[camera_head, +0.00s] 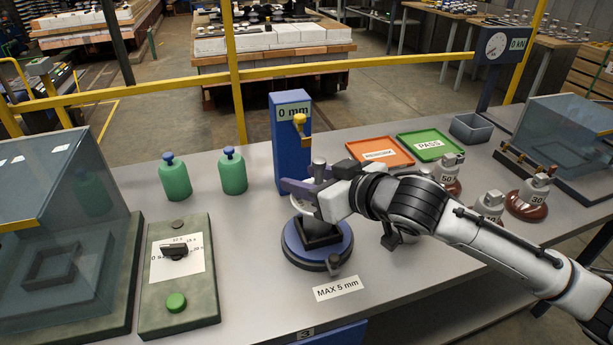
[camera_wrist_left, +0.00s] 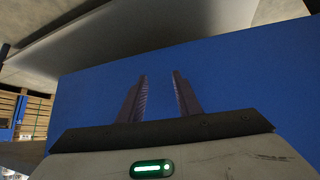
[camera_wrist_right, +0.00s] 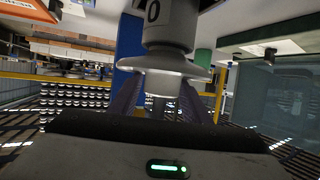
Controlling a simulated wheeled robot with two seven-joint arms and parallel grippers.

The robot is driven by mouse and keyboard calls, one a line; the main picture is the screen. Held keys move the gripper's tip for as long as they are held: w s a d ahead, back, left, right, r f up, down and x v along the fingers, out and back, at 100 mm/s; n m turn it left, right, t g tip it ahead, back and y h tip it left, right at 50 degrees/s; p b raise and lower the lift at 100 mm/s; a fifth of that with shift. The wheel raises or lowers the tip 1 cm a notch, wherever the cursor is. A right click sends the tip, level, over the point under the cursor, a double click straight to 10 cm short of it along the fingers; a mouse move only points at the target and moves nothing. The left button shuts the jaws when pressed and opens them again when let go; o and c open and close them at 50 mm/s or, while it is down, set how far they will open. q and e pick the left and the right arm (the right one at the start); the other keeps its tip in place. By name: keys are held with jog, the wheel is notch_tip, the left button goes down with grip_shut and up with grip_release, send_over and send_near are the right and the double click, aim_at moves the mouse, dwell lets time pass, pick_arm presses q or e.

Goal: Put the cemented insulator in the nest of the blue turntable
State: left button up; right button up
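The cemented insulator (camera_head: 301,205) has a pale disc, a pin pointing up and a grey cap. It is over the blue turntable (camera_head: 290,252) with its dark square nest (camera_head: 318,234). I cannot tell whether the cap sits in the nest or just above it. My right gripper (camera_head: 312,190) has its fingers on both sides of the pin, apparently shut on it. The right wrist view shows the insulator's cap (camera_wrist_right: 168,28) and disc (camera_wrist_right: 165,67), with the fingers (camera_wrist_right: 161,85) at the pin. My left gripper (camera_wrist_left: 159,76) is open and empty, facing a blue surface.
A blue column (camera_head: 289,150) reading 0 mm stands behind the turntable. Green bottles (camera_head: 233,174) and a control box (camera_head: 180,300) stand left. An orange tray (camera_head: 398,160), a green PASS tray (camera_head: 452,150) and several insulators (camera_head: 527,204) are right. Clear cases flank the bench.

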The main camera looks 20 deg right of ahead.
jog(key=shift+o, duration=0.5)
jog(key=shift+s+r, duration=0.15)
jog(key=v, duration=1.1)
jog(key=shift+s+r, duration=0.2)
jog(key=shift+s, duration=0.1)
